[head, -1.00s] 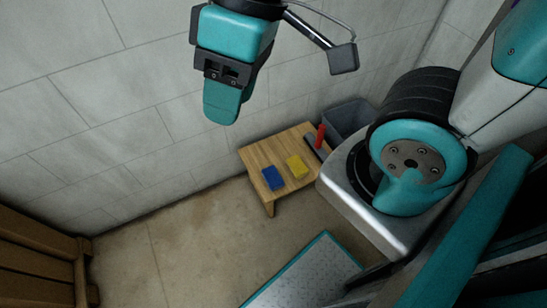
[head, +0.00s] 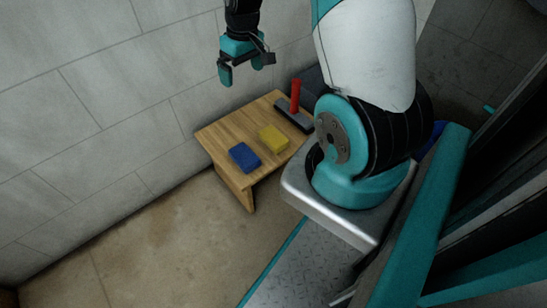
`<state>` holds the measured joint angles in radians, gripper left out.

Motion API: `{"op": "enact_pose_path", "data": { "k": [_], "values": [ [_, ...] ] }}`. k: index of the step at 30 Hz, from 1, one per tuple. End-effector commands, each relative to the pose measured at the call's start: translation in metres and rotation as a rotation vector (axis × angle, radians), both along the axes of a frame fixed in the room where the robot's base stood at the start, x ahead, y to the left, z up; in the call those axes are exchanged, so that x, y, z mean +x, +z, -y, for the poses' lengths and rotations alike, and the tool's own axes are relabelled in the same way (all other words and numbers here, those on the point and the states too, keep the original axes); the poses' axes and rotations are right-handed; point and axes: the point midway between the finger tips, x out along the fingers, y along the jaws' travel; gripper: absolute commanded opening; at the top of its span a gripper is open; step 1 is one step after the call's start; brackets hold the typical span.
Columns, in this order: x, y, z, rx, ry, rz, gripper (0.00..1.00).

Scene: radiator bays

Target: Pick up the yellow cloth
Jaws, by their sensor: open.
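The yellow cloth (head: 273,139) is a small folded block lying flat on a low wooden table (head: 222,133). A blue cloth (head: 244,157) of like size lies to its left and nearer, apart from it. My gripper (head: 240,78) is above the far side of the table, up and to the left of the yellow cloth in the picture. It is open and empty, with its teal fingers pointing down. It does not touch anything on the table. The yellow cloth is in full view.
A tool with a red handle (head: 295,96) and a dark flat base stands on the table's right part, close to the yellow cloth. A dark bin (head: 312,80) is behind it, partly hidden by my arm. A tiled wall runs along the table's back. The floor at left is clear.

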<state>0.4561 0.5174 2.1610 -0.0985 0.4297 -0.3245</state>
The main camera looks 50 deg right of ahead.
Motion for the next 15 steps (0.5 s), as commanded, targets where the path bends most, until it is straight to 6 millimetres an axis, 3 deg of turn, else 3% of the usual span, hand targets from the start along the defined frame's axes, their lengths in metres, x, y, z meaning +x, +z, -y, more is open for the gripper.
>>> {"op": "enact_pose_path", "data": {
  "k": [1,4,6,9,15],
  "values": [
    [-0.005,-0.052,0.023,-0.010,-0.041,-0.019,1.00],
    [-0.015,-0.099,0.057,-0.034,-0.092,-0.043,1.00],
    [-0.021,-0.122,0.074,-0.045,-0.116,-0.055,1.00],
    [-0.029,-0.141,0.089,-0.057,-0.139,-0.067,1.00],
    [-0.032,-0.172,0.095,-0.061,-0.147,-0.075,1.00]
  ]
}}
